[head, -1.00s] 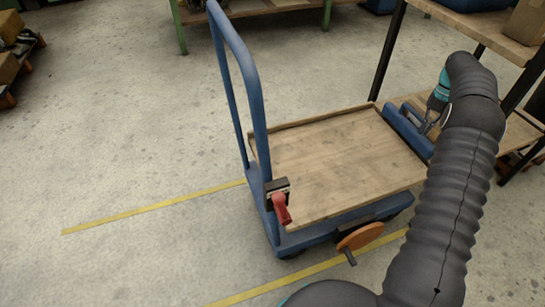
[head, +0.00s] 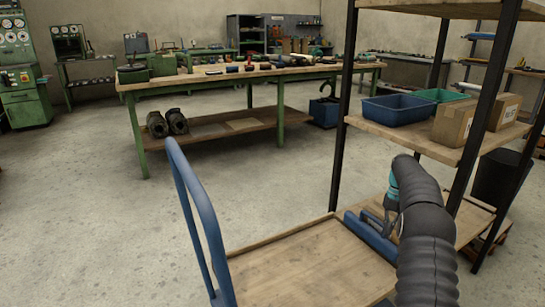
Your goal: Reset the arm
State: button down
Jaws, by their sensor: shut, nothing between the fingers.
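My arm comes in from the lower right in its dark ribbed sleeve and bends over at the top. My gripper (head: 389,218) points down beside the blue end piece (head: 369,236) of the cart, near the shelf rack. It is small in the picture, and its fingers look shut with nothing held. I cannot tell whether it touches the blue piece. The cart's wooden deck (head: 305,268) is bare where it shows.
The cart's blue handle (head: 196,218) rises at its left. Open floor (head: 90,230) lies to the left.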

notch_tip(320, 180, down, 5)
jog(key=s+m, duration=0.2)
jog(key=m, duration=0.9)
jog(key=s+a+r+m+t, duration=0.2)
jog(key=s+a+r+m, duration=0.4)
jog(key=s, duration=0.8)
jog(key=s+a+r+m+t, duration=0.3)
jog(key=s+a+r+m, duration=0.3)
jog(key=s, duration=0.8)
jog(key=s+a+r+m+t+h, duration=0.1)
jog(key=s+a+r+m, duration=0.5)
jog(key=s+r, duration=0.6)
jog(key=shift+s+a+t, duration=0.8)
jog(key=shift+s+a, duration=0.6)
jog(key=shift+s, duration=0.05)
